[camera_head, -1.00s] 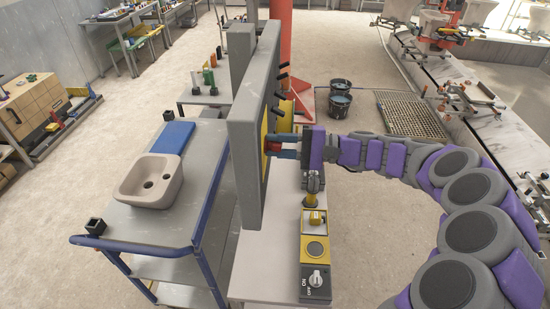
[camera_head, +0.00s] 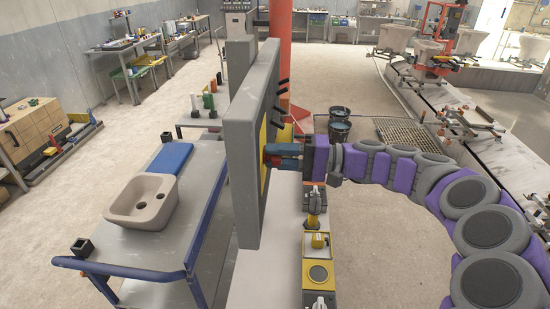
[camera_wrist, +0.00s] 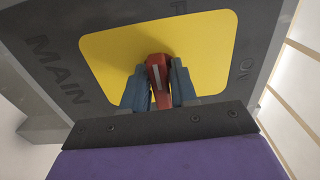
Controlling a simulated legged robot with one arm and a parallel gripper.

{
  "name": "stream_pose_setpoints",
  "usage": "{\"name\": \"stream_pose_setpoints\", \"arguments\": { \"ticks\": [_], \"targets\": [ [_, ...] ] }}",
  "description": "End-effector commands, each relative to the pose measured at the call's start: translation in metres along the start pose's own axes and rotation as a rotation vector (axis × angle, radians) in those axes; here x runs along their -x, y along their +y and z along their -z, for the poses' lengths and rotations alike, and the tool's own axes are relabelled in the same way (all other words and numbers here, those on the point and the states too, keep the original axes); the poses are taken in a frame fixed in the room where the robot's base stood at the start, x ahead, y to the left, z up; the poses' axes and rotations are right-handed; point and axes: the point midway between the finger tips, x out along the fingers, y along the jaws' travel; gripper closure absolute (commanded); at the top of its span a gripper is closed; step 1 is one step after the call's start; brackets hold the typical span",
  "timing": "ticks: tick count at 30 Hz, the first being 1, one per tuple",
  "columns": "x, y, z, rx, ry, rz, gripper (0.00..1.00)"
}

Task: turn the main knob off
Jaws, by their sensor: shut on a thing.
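The main knob (camera_wrist: 159,75) is a red handle with a pale stripe, on a yellow plate (camera_wrist: 203,40) of a grey panel marked MAIN at its left. A partly cut-off letter shows at the right. My gripper (camera_wrist: 160,92) has blue-grey fingers on both sides of the red handle and is shut on it. In the head view, my gripper (camera_head: 272,157) reaches the yellow face of the upright grey panel (camera_head: 240,135) from the right. The knob is mostly hidden there by the fingers.
Black levers stick out of the panel above my gripper. Below my arm, a bench holds a yellow-topped box (camera_head: 318,240) and a button box (camera_head: 318,273). A blue-railed cart (camera_head: 140,240) with a beige basin (camera_head: 145,202) stands left.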

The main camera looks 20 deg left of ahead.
Motion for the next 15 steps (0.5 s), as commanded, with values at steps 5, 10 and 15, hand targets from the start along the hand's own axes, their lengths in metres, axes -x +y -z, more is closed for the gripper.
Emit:
{"name": "stream_pose_setpoints", "arguments": {
  "ticks": [5,10,15],
  "targets": [
    [0.0001,0.0049,0.0001,-0.004,-0.002,-0.009,1.0],
    [-0.0005,0.0049,0.0001,-0.004,-0.002,-0.009,0.63],
    [-0.0028,0.0036,-0.0002,-0.003,-0.002,-0.008,0.56]
  ]
}}
